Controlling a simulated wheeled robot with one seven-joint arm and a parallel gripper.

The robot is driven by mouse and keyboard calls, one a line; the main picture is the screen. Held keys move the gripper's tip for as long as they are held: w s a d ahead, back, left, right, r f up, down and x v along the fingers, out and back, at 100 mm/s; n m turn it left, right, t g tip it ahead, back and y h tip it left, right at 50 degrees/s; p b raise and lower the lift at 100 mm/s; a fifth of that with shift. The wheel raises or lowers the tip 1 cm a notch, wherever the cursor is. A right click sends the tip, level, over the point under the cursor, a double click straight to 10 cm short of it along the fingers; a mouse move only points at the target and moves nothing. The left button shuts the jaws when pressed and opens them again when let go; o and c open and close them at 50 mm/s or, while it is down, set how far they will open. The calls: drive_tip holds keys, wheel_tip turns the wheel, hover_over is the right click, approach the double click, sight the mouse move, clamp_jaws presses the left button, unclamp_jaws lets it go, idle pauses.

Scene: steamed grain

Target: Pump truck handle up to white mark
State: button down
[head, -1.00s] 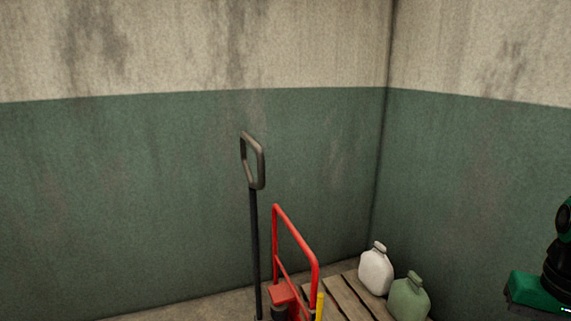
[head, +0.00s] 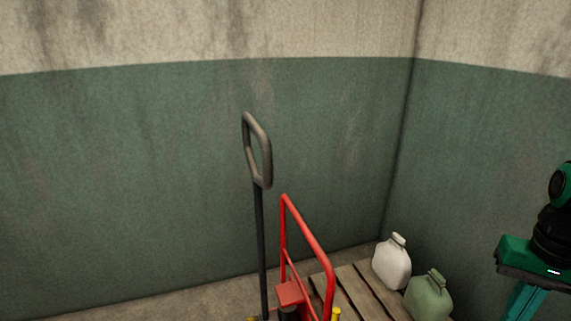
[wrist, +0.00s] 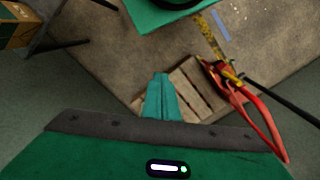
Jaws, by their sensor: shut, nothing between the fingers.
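The pump truck's handle is a grey loop (head: 257,150) on a dark, nearly upright shaft (head: 261,245), left of the truck's red frame (head: 312,240) in the head view. In the wrist view the dark shaft (wrist: 285,105) crosses at the right, beside the red frame (wrist: 262,125). My gripper (wrist: 160,80) shows teal fingers pressed together, empty and apart from the handle. In the head view my gripper (head: 522,302) is at the right edge, well right of the handle, its tips cut off. I cannot make out a white mark.
A wooden pallet (head: 352,290) carries a white jug (head: 392,262) and a green jug (head: 428,296), between the truck and my gripper. Green and cream walls meet in a corner behind. A cardboard box (wrist: 18,25) is at the wrist view's upper left. Floor left of the handle is clear.

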drive_tip(key=w+a+r+n+t+y, duration=0.1)
drive_tip(key=w+a+r, duration=0.3)
drive_tip(key=w, duration=0.3)
drive_tip(key=w+a+r+n+t, duration=0.2)
drive_tip(key=w+a+r, duration=0.2)
drive_tip(key=w, duration=0.2)
drive_tip(key=w+a+r+n+t+y, duration=0.1)
drive_tip(key=w+a+r, duration=0.25)
drive_tip(key=w, duration=0.35)
drive_tip(key=w+a+r+n+y, duration=0.2)
drive_tip(key=w+a+r, duration=0.3)
drive_tip(key=a, duration=0.4)
drive_tip(key=w+a+r+n+y, duration=0.2)
drive_tip(key=w+a+r+n, duration=0.1)
drive_tip(key=a+r, duration=0.4)
drive_tip(key=w+a+f, duration=0.2)
drive_tip(key=a+f, duration=0.6)
drive_tip(key=a, duration=0.2)
drive_tip(key=shift+w+a+f, duration=0.15)
drive_tip(key=shift+w+a, duration=0.05)
drive_tip(key=shift+a, duration=0.05)
